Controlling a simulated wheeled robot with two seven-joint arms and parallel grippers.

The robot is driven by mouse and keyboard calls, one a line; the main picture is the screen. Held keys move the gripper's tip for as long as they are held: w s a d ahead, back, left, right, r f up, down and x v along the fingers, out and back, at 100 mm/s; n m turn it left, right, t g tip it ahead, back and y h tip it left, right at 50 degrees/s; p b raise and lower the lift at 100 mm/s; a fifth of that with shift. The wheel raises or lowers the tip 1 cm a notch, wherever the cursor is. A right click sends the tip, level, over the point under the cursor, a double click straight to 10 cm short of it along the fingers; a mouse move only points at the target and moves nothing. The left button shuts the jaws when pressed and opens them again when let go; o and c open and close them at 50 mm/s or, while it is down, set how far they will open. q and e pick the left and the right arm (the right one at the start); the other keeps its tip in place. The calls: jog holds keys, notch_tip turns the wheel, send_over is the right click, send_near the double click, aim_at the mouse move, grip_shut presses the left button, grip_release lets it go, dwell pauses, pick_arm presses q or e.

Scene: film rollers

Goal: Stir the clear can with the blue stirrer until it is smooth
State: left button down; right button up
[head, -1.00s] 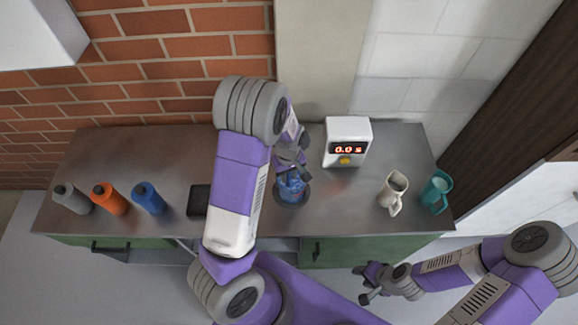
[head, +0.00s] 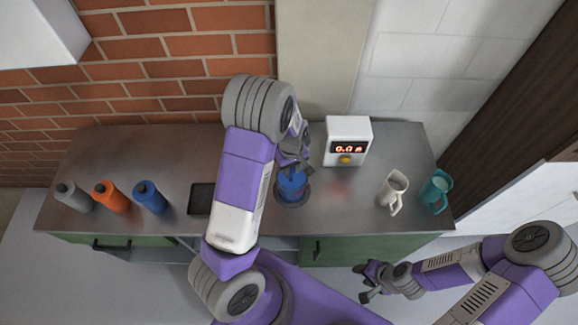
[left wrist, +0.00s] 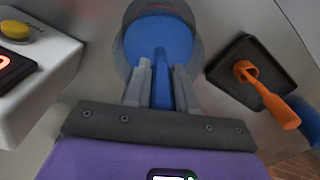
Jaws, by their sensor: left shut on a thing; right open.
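The clear can (head: 280,199) stands on the counter at centre, with blue content in it. In the left wrist view the can (left wrist: 120,52) is seen from above, and its blue content looks even. My left gripper (left wrist: 163,72) is shut on the blue stirrer (left wrist: 161,92), which reaches down into the can. In the head view my left gripper (head: 295,160) is just above the can, partly hidden by my arm. My right gripper (head: 364,283) is open and empty, in front of the counter at right.
A white timer box (head: 347,132) with a red display stands behind the can. A black tray (head: 200,198) is left of it, with an orange stirrer (left wrist: 275,101) on it. Grey (head: 72,196), orange (head: 109,196) and blue (head: 149,196) bottles stand left. White (head: 392,191) and teal (head: 436,190) jugs stand right.

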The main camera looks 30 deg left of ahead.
pick_arm(q)
jog(key=shift+w+d, duration=0.1)
jog(key=shift+d, duration=0.05)
jog(key=shift+r+p, duration=3.2)
jog(key=shift+r, duration=0.6)
notch_tip(320, 180, up, 4)
jog(key=p, duration=0.2)
jog(key=shift+f+p, duration=0.2)
jog(key=shift+p, duration=0.2)
jog(key=shift+r+p, duration=0.4)
jog(key=shift+r, duration=0.35)
notch_tip(320, 180, up, 2)
jog(key=shift+r, duration=0.15)
